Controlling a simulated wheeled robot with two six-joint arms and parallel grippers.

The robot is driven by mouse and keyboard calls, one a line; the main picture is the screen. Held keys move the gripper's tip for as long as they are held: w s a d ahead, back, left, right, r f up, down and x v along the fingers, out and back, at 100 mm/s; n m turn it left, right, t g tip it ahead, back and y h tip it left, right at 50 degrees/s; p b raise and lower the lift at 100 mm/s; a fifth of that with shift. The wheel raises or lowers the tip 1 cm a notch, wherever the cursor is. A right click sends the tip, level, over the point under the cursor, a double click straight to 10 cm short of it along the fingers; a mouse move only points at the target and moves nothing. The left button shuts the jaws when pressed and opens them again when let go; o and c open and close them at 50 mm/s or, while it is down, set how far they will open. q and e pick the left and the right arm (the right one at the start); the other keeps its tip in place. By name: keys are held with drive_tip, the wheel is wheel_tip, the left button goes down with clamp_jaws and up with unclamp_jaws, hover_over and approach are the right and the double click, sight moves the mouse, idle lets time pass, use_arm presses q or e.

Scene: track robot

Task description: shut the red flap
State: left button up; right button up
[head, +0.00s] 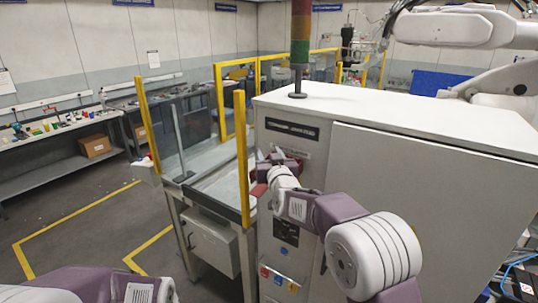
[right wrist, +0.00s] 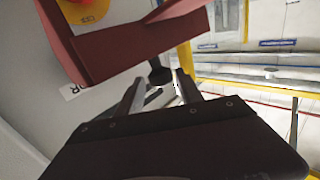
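The red flap (right wrist: 135,45) shows in the right wrist view as a dark red, box-edged panel beside a light grey surface, with a yellow part behind its upper edge. In the head view a small patch of red (head: 259,189) shows beside my right gripper, on the near side of the grey cabinet. My right gripper (head: 272,160) is close to the cabinet's face; in the wrist view its two fingers (right wrist: 160,88) are apart. A black knob-like end (right wrist: 159,74) shows just beyond the fingers; I cannot tell whether they touch it. My left gripper is out of view.
The grey cabinet (head: 420,185) fills the right of the head view. Yellow posts (head: 243,150) stand just left of my right gripper. A workbench (head: 60,130) with small items stands at the far left. Floor with yellow lines is clear at lower left.

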drive_tip(key=shift+s+f+b, duration=0.2)
drive_tip(key=shift+s+b, duration=0.3)
drive_tip(key=shift+b, duration=0.05)
drive_tip(key=s+d+b, duration=0.1)
drive_tip(key=s+b, duration=0.2)
drive_tip(key=s, duration=0.5)
drive_tip(key=shift+d+r+b, duration=0.2)
drive_tip(key=shift+b, duration=0.2)
